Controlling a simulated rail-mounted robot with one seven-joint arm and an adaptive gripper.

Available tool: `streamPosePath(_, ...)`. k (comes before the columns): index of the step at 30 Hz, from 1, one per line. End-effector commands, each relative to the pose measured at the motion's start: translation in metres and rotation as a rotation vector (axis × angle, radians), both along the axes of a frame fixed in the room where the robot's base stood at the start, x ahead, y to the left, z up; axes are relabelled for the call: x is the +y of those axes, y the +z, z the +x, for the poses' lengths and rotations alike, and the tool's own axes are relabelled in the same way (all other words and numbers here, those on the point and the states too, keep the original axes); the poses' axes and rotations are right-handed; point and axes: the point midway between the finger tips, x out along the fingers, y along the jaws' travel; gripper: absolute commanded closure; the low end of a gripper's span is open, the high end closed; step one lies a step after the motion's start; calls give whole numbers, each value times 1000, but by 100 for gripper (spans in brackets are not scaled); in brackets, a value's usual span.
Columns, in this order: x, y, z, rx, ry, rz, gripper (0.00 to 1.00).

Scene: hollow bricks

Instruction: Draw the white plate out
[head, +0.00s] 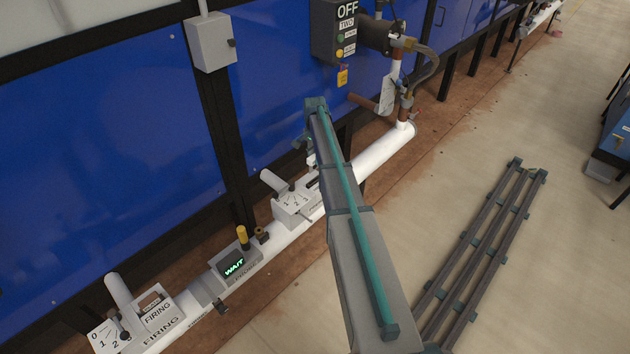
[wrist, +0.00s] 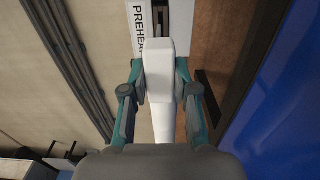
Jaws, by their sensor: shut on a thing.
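In the wrist view, my gripper (wrist: 160,72) is shut on a white plate (wrist: 159,52), with one teal and grey finger on each side of it. The plate is in front of a white housing (wrist: 138,28) lettered "PREHEA…", with a dark slot beside the lettering. I cannot tell how far the plate is in the slot. In the head view, my arm covers most of the gripper and the plate. The lettered housing (head: 293,208) shows there left of my arm, on the white pipe.
A dark "OFF" control box (head: 340,32) is on the blue wall (head: 100,150). A dark rail frame (head: 485,250) lies on the open floor at right.

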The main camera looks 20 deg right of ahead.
Motion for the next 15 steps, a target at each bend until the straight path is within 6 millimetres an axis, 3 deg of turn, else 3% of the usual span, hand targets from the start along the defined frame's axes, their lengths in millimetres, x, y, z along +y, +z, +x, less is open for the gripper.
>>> streamPosePath(15,10,13,-35,0,0,0,100)
